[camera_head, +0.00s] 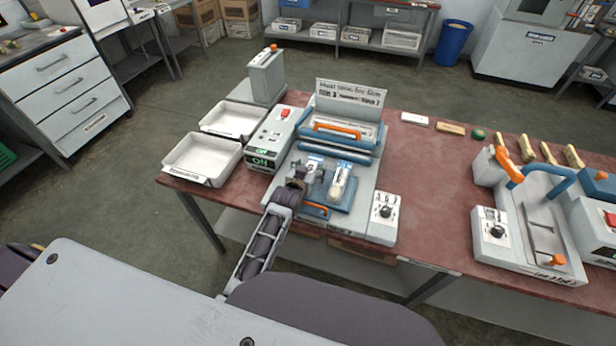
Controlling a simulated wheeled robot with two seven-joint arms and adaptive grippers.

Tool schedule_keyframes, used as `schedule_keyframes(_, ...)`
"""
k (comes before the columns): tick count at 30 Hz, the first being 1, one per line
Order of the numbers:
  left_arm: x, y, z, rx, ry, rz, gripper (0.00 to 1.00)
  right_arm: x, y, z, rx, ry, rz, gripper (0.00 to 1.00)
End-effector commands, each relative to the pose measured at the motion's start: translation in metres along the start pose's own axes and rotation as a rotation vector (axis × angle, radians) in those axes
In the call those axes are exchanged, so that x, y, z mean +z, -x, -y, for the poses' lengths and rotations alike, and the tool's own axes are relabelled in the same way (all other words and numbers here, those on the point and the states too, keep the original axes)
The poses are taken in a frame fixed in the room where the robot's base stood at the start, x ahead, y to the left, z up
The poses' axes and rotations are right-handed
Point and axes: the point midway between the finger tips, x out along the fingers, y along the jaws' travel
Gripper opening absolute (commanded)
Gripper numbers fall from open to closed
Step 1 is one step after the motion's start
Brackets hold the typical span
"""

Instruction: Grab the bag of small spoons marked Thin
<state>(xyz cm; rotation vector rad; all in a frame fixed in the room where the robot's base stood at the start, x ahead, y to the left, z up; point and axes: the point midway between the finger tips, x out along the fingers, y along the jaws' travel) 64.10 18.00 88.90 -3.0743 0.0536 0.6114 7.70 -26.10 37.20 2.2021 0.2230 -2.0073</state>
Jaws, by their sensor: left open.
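Two small clear bags with pale contents lie on the blue bed of the press (327,205). The right bag (341,184) shows a whitish spoon-like shape and a blue-and-white top. The left bag (313,164) is partly hidden by my left gripper. Any print on the bags is too small to read, so I cannot tell which is marked Thin. My left gripper (305,172) is open at the left bag, left of the right bag. I cannot tell whether it touches either bag. My right gripper is not in view.
Two white trays (236,119) stand left on the red table (420,190). A control box with a green display (268,140) and a knob box (383,214) flank the press. A sign (349,95) stands behind it. Another machine (535,228) is at right; the table between is clear.

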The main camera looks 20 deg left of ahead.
Motion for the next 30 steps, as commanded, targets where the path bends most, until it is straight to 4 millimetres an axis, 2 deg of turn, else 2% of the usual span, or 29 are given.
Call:
schedule_keyframes(5,0.0000,0.0001,0.0000,0.000,0.000,0.000,0.73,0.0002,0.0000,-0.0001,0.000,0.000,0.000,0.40)
schedule_keyframes(15,0.0000,0.0002,0.0000,0.000,0.000,0.000,0.31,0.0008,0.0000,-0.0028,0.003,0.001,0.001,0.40)
schedule_keyframes(25,-0.0011,0.0005,0.0001,0.000,0.000,0.000,0.30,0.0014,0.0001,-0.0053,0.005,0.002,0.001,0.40)
schedule_keyframes(30,-0.0084,0.0031,0.0001,0.000,0.000,-0.003,0.30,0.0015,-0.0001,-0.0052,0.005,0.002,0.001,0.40)
